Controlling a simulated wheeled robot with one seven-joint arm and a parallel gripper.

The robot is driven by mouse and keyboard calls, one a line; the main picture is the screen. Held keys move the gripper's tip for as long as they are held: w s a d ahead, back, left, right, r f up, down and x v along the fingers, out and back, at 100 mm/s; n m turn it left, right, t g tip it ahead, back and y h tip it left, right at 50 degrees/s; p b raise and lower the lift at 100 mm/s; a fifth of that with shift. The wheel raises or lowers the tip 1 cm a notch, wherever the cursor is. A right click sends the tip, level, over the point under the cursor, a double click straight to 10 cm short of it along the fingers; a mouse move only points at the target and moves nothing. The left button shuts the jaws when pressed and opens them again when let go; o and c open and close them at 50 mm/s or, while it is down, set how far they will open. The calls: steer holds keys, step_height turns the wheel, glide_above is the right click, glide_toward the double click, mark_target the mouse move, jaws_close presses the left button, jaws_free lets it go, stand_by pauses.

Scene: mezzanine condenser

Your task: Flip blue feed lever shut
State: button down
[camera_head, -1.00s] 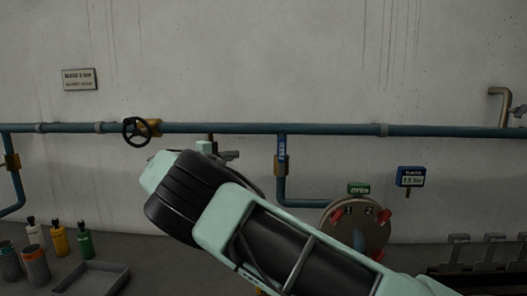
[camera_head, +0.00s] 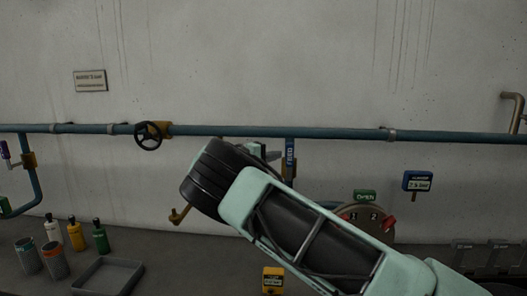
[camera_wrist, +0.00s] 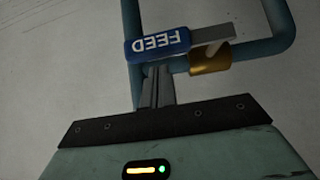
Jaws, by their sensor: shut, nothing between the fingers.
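The blue feed lever (camera_head: 290,157) is on the pipe branch right of centre in the head view, its handle upright along the pipe. In the wrist view the lever's blue sleeve (camera_wrist: 157,45) reads FEED upside down; a grey bar runs from it past a brass valve body (camera_wrist: 208,61). My gripper (camera_wrist: 156,75) is shut and empty, its fingertips just below the sleeve in the picture. I cannot tell whether they touch it. In the head view my gripper (camera_head: 264,151) is left of the lever, and my arm hides the lower pipe.
A black handwheel (camera_head: 148,136) sits on the main blue pipe (camera_head: 340,134). Bottles, cans and a grey tray (camera_head: 106,276) stand lower left.

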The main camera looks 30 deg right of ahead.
steer(key=shift+s+d, duration=0.25)
steer(key=shift+d, duration=0.1)
stand_by(0.3)
